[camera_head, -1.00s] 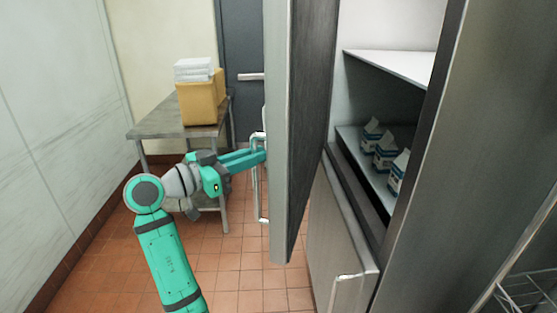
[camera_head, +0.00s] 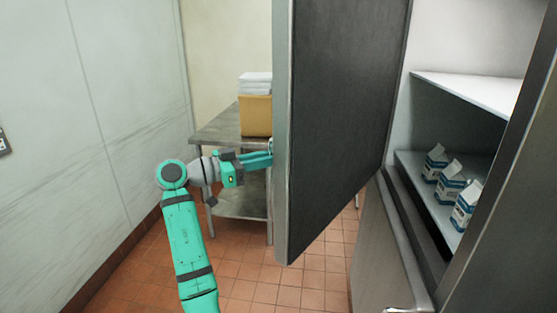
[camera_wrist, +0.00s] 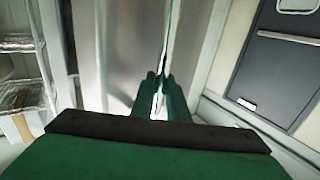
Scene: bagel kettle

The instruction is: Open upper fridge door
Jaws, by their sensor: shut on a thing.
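The upper fridge door (camera_head: 340,110) stands wide open in the head view, its dark inner face turned toward me. Its handle (camera_wrist: 165,60) is a thin metal bar in the wrist view, running between my fingers. My gripper (camera_wrist: 160,92) is shut on this handle. In the head view my gripper (camera_head: 262,158) reaches the door's outer side from the left, and the door edge hides most of the handle. The fridge interior (camera_head: 440,110) is exposed at the right, with several milk cartons (camera_head: 450,185) on a shelf.
The lower fridge door (camera_head: 385,250) is below, closed, with a handle (camera_head: 405,309). A metal table (camera_head: 220,130) with a yellow box (camera_head: 256,115) and white stack stands behind the upper door. A pale wall (camera_head: 80,120) is at left. Tiled floor (camera_head: 250,280) is clear in front.

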